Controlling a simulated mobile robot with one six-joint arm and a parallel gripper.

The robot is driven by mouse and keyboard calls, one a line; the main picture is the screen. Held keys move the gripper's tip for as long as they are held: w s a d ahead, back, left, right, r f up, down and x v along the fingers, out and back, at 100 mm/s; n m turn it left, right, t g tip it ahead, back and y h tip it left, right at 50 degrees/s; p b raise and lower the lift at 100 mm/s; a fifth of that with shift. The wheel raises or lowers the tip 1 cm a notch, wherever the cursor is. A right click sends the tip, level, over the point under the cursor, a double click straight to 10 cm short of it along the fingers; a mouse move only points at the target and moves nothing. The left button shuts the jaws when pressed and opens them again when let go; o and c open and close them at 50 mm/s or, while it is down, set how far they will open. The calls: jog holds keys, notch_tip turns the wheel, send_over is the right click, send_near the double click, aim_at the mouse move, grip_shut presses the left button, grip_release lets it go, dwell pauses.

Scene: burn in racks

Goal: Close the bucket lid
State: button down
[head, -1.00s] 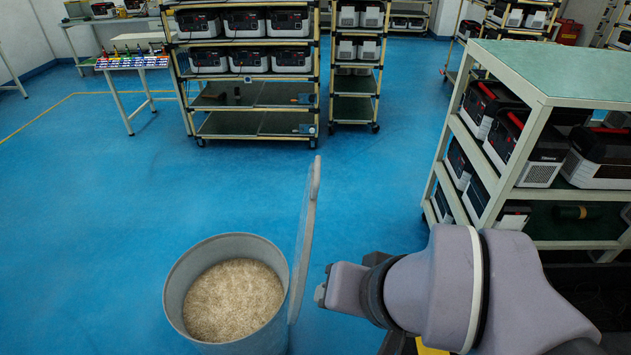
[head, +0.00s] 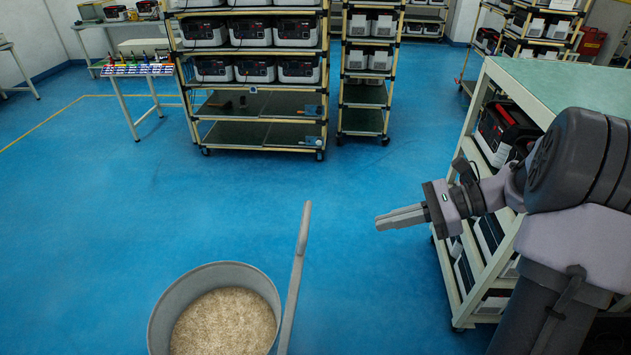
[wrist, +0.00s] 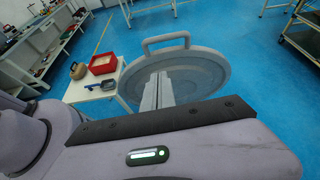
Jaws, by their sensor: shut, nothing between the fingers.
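The grey bucket (head: 160,322) stands on the blue floor at the bottom of the head view, filled with pale grainy material (head: 225,322). Its lid (head: 294,285) stands upright at the bucket's right rim, seen nearly edge-on, with the handle (head: 304,228) at its top. In the wrist view the lid's round face (wrist: 205,75) and its handle (wrist: 166,43) show. My gripper (head: 378,221) is shut and empty, to the right of the lid and about level with its top, pointing left. In the wrist view the gripper fingers (wrist: 157,92) overlap the lid's face; they look apart from it.
A green-topped shelf (head: 560,82) with boxed units stands on the right, close to my arm. Racks (head: 262,100) stand at the back. A white table (wrist: 92,90) with a red tray (wrist: 103,64) shows in the wrist view. The floor between bucket and racks is clear.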

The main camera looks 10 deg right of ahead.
jog(key=r+b+x, duration=0.1)
jog(key=b+x, duration=0.1)
jog(key=x, duration=0.4)
jog(key=a+r+b+x, duration=0.1)
jog(key=b+x, duration=0.2)
jog(key=x, duration=0.3)
jog(key=shift+w+a+r, duration=0.2)
jog(key=shift+w+a, duration=0.15)
